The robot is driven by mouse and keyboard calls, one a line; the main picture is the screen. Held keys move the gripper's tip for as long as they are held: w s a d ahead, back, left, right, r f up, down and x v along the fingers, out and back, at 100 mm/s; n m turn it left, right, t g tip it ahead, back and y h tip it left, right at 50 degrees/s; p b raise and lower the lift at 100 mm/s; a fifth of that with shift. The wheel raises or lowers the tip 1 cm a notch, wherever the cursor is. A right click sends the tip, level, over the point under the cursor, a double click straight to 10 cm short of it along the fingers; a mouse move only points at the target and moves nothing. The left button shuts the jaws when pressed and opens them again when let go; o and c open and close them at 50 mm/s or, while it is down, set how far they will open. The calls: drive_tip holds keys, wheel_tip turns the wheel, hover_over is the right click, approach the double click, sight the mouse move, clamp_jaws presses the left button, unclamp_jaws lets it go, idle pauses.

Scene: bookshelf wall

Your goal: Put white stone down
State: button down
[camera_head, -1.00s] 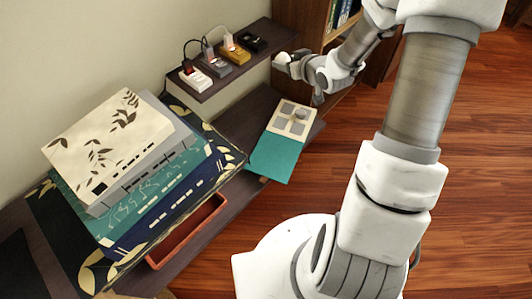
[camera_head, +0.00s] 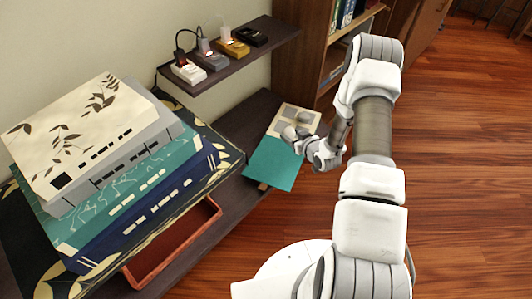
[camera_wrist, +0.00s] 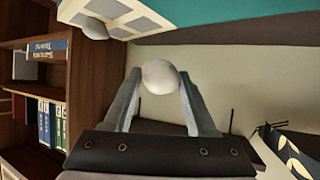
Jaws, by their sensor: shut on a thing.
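My gripper (camera_wrist: 160,90) is shut on a white stone (camera_wrist: 161,74), a pale rounded piece between its fingertips in the wrist view. In the head view my gripper (camera_head: 294,133) hangs over the cream tray (camera_head: 285,109) with grey squares and partly hides it. The tray also shows at the top of the wrist view (camera_wrist: 140,14). Another pale grey stone (camera_wrist: 95,28) rests on the tray; it also shows in the head view (camera_head: 304,117). The held stone appears apart from the tray, but its exact height is hard to tell.
A teal panel (camera_head: 272,163) adjoins the tray on the dark lower shelf (camera_head: 228,197). A wall shelf (camera_head: 235,60) above holds several small switch-like devices. Large stacked books (camera_head: 110,160) and a red tray (camera_head: 175,240) lie left. A bookcase (camera_head: 300,50) stands behind.

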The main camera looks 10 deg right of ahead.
drive_tip(key=b, duration=0.2)
hover_over(267, 154)
wheel_tip(267, 154, down, 5)
drive_tip(key=shift+f, duration=0.2)
drive_tip(key=shift+f+b, duration=1.05)
drive_tip(key=shift+f, duration=0.9)
drive_tip(key=shift+f, duration=0.1)
drive_tip(key=shift+c, duration=1)
unclamp_jaws()
